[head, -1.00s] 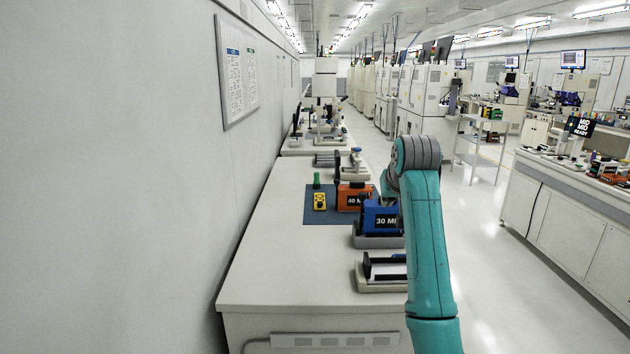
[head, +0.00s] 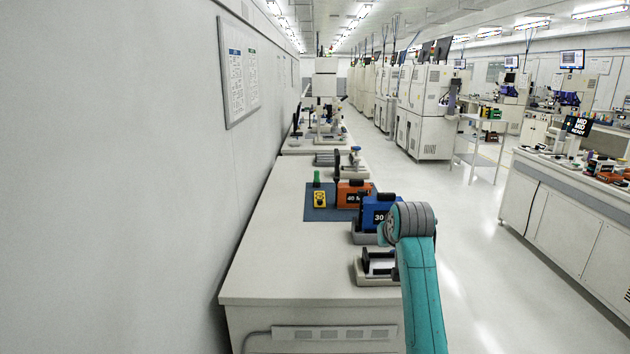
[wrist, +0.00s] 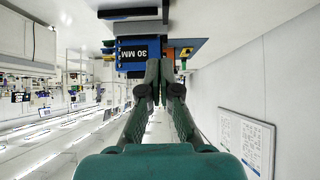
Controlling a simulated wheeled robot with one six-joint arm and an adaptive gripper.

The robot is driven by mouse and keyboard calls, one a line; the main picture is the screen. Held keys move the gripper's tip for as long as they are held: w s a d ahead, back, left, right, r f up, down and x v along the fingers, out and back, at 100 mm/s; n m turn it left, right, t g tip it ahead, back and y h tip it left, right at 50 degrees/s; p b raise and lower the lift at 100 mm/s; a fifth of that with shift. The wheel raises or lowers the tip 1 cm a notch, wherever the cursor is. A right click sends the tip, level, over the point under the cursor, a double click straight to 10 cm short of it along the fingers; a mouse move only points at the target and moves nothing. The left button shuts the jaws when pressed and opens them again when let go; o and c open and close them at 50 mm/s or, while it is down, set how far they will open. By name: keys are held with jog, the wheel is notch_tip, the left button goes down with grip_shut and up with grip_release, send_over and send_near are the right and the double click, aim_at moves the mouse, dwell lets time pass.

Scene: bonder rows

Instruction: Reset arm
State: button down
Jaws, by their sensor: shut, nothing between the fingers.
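My gripper (wrist: 160,88) shows in the wrist view with its two dark fingers together and nothing between them. That view is upside down, with the bench at the top and the ceiling lights low. In the head view only my teal arm shows, at the lower right, and the gripper is not visible there. The arm rises in front of the bench's right edge. A blue 30 MM block (head: 376,213) sits in a grey holder on the bench, beyond my arm. It also shows past the fingertips in the wrist view (wrist: 134,54), apart from them.
The long white bench (head: 270,260) runs along the left wall. An orange 40 MM block (head: 347,196), a yellow device (head: 320,200) and a green object (head: 317,178) are on or beside a blue mat. An empty-looking holder (head: 376,266) stands nearer. The right aisle floor (head: 480,240) is clear.

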jog(key=s+f+t, duration=0.1)
jog(key=s+f, duration=0.5)
jog(key=f, duration=0.5)
jog(key=s+f, duration=0.5)
jog(key=f, duration=0.6)
jog(key=s+f+t, duration=0.1)
jog(key=s+f, duration=0.5)
jog(key=s, duration=0.3)
jog(key=s+f, duration=0.6)
jog(key=s, duration=0.4)
jog(key=s+t, duration=0.2)
jog(key=s, duration=2.1)
jog(key=s+r+t, duration=0.1)
jog(key=s+r, duration=1.2)
jog(key=s, duration=0.4)
jog(key=shift+d+r, duration=0.15)
jog(key=shift+r, duration=0.2)
